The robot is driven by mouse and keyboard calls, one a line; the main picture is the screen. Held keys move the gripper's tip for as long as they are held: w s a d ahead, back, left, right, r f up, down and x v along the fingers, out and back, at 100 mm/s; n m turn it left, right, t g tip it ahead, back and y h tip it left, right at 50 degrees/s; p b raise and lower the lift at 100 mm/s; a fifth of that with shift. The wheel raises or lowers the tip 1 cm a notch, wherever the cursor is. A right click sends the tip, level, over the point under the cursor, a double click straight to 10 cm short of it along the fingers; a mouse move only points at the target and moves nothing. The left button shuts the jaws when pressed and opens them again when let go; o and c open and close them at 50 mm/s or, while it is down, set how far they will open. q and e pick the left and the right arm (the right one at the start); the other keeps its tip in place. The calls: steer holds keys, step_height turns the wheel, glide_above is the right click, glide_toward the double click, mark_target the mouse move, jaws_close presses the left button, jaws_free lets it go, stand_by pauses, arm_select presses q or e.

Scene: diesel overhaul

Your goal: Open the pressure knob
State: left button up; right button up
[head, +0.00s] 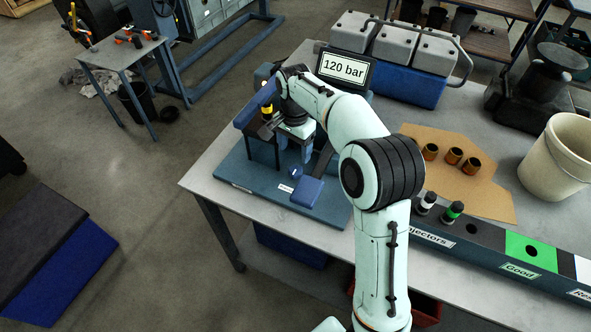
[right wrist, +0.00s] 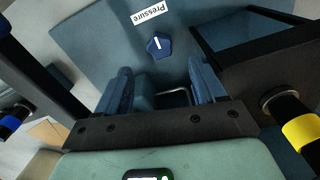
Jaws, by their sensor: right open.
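The pressure knob (right wrist: 158,46) is a small dark blue piece with a white line, next to a label reading "Pressure" (right wrist: 152,13), in the right wrist view. In the head view the knob (head: 296,173) shows on the blue test stand base (head: 240,180), partly under my arm. My right gripper (right wrist: 162,86) is open, its two blue fingers apart and pointing toward the panel. The knob lies beyond the fingertips, roughly between their lines, and no contact shows. In the head view the right gripper (head: 290,137) is over the stand. My left gripper is not in view.
A display (head: 344,69) reads "120 bar". A yellow-ringed part (head: 267,110) stands close beside my gripper, and a dark frame post is near it. The injector rack (head: 480,240), brown cardboard (head: 480,192) and a white bucket (head: 560,158) are to the right.

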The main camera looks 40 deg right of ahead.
mark_target(295, 171)
step_height(295, 171, down, 10)
steer(key=shift+d+f+b, duration=0.1)
steer(key=shift+f+b, duration=0.1)
steer(key=shift+b, duration=0.3)
steer(key=c, duration=1)
